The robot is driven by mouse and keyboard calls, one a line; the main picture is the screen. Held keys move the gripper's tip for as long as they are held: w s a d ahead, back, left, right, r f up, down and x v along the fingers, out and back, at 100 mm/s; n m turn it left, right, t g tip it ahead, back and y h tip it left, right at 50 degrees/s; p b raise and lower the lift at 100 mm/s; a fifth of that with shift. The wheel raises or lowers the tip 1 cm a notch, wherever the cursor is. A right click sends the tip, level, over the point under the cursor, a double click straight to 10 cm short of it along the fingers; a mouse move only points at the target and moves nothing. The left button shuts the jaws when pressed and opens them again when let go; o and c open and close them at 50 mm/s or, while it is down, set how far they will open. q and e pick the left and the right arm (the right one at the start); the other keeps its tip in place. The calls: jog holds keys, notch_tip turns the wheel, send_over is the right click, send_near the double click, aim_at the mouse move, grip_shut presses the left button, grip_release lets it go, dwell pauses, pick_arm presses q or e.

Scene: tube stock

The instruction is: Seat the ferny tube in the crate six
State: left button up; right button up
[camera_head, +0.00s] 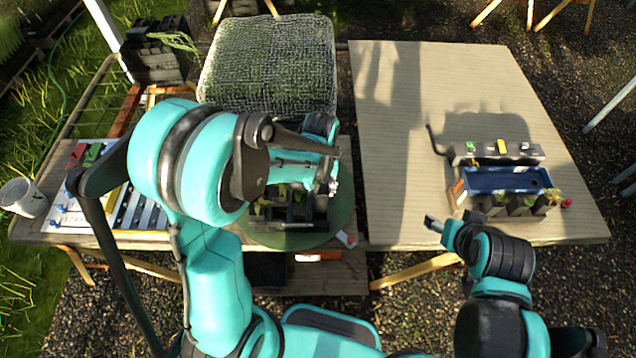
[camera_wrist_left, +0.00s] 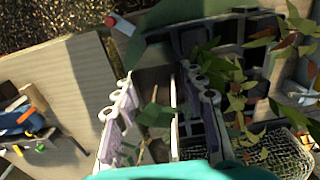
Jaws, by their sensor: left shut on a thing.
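My left gripper (camera_head: 328,184) is over the round green mat at the middle of the tables. In the left wrist view its fingers (camera_wrist_left: 160,118) are shut on the ferny tube, whose green leaves (camera_wrist_left: 155,115) show between the pads; the tube body is mostly hidden. A dark crate (camera_head: 318,226) with compartments and leafy plants stands on the mat, partly behind my arm. It also shows in the left wrist view (camera_wrist_left: 190,40), beside and beyond the fingers. No crate number is readable. My right gripper (camera_head: 434,224) is near the right table's front edge, apart from everything; its jaws are too small to judge.
A blue tray (camera_head: 505,180) with grey holders and several plants stands on the right table (camera_head: 395,130), otherwise largely clear. A mesh-covered block (camera_head: 268,65) stands behind the mat.

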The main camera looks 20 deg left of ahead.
pick_arm(q)
jog(key=shift+s+d+f, duration=0.1)
jog(key=shift+f, duration=0.05)
jog(key=shift+w+f+b, duration=0.2)
jog(key=shift+f+b, duration=0.35)
jog(key=shift+f, duration=0.3)
jog(key=shift+s, duration=0.1)
jog(key=shift+f, duration=0.15)
jog(key=shift+f+b, duration=0.1)
jog(key=shift+b, duration=0.3)
jog(key=shift+f, duration=0.1)
